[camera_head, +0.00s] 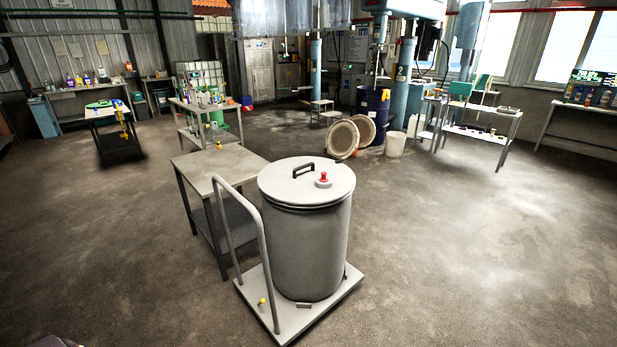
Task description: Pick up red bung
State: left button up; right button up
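The red bung (323,176) is a small red knob. It sits upright on a pale round fitting on the lid (290,183) of a large grey drum (308,250), right of the lid's dark handle (303,170). The drum stands on a flat trolley (340,294) with a tall push bar at its left. Neither gripper can be made out. A small dark shape at the bottom left edge may be part of my own body.
A metal table (218,166) stands close behind and left of the drum. Round lids (342,139), a blue barrel (372,106) and a white bucket (396,144) stand further back. A yellow-knobbed part (262,301) sits on the trolley. Floor is clear to the right and in front.

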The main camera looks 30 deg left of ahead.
aim_at(323, 179)
jog(key=i+l+u, duration=0.2)
jog(key=i+u, duration=0.25)
jog(key=i+l+u, duration=0.25)
jog(key=u, duration=0.15)
jog(key=i+l+u, duration=0.2)
jog(key=l, duration=0.15)
jog(key=i+l+u, duration=0.2)
jog(key=l, duration=0.15)
jog(key=i+l+u, duration=0.2)
jog(key=l, duration=0.15)
jog(key=l+u, duration=0.2)
jog(key=l, duration=0.2)
